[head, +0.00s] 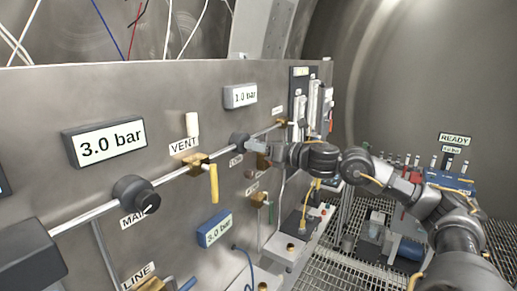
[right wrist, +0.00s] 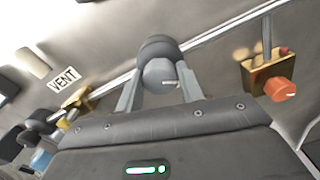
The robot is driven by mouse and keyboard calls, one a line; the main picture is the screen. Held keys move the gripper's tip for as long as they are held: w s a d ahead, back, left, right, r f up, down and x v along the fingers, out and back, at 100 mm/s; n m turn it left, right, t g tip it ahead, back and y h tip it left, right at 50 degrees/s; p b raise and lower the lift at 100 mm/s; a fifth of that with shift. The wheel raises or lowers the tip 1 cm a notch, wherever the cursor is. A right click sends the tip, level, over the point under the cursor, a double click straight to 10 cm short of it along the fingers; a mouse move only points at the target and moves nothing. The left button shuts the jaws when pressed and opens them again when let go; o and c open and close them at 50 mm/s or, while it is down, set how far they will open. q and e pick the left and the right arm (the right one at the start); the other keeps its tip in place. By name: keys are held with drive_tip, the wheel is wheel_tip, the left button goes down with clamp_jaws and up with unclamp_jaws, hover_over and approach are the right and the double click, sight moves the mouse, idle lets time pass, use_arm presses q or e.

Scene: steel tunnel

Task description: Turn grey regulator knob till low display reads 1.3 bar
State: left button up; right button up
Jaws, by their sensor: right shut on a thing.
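The grey regulator knob (head: 239,140) sits on the steel pipe of the panel, below the white display (head: 241,96) that reads 1.0 bar. My right gripper (head: 254,145) reaches it from the right. In the right wrist view the two fingers (right wrist: 159,88) stand on either side of the knob's round grey front (right wrist: 158,72), shut on it. A small pale pointer shows on the knob's face. The label below the knob is too small to read and partly covered. My left gripper is not in view.
A larger display (head: 104,141) reads 3.0 bar above a black knob (head: 136,196) marked MAIN. A brass VENT valve with a yellow handle (head: 213,183) is left of the grey knob. An orange-knobbed brass valve (right wrist: 280,89) is right of my fingers.

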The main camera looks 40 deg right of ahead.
drive_tip(key=shift+m+b, duration=0.6)
drive_tip(key=shift+m, duration=1.5)
drive_tip(key=shift+d, duration=0.1)
drive_tip(key=o, duration=1)
